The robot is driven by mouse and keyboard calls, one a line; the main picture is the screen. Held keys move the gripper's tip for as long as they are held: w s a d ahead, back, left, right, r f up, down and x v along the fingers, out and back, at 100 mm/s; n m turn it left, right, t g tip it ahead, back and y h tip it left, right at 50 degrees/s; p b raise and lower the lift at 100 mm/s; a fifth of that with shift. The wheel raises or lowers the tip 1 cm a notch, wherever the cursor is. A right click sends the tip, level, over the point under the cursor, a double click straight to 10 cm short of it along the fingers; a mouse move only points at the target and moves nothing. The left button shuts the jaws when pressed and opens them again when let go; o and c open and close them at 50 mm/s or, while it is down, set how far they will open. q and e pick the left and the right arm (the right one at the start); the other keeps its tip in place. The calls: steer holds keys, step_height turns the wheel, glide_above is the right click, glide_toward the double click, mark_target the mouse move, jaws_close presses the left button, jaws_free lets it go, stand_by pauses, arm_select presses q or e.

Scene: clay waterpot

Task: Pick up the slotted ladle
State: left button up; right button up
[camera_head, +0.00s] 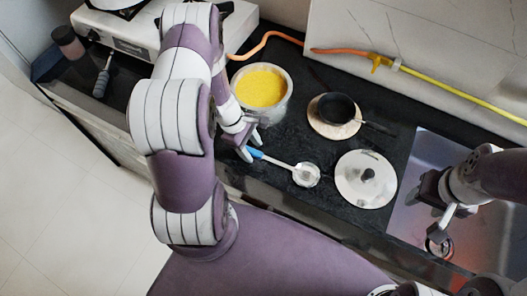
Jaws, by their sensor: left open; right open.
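The slotted ladle (306,174) lies on the black counter, with its round head to the right and its blue handle end (255,153) to the left. My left gripper (250,148) is open at the blue handle end. Whether its fingers are around the handle or just above it, I cannot tell. My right gripper (437,222) is open and empty over the sink area at the right, well apart from the ladle. My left arm hides part of the counter and stove.
A pot of yellow food (262,88) stands behind the ladle. A small black pan (338,108) sits on a round board, and a metal lid (365,180) lies right of the ladle. The sink (412,190) is at the right, a stove (125,35) at the back left.

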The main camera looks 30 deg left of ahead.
arm_select(q)
jaws_close()
steer(key=shift+w+r, duration=0.1)
steer(key=shift+r, duration=0.35)
step_height(320, 180, up, 3)
steer(key=shift+f, duration=0.15)
steer(key=d+r, duration=0.7)
steer(key=d, duration=0.4)
steer(key=shift+w+d+r+b, duration=0.3)
steer(key=shift+w+d+b, duration=0.1)
steer(key=shift+b, duration=0.05)
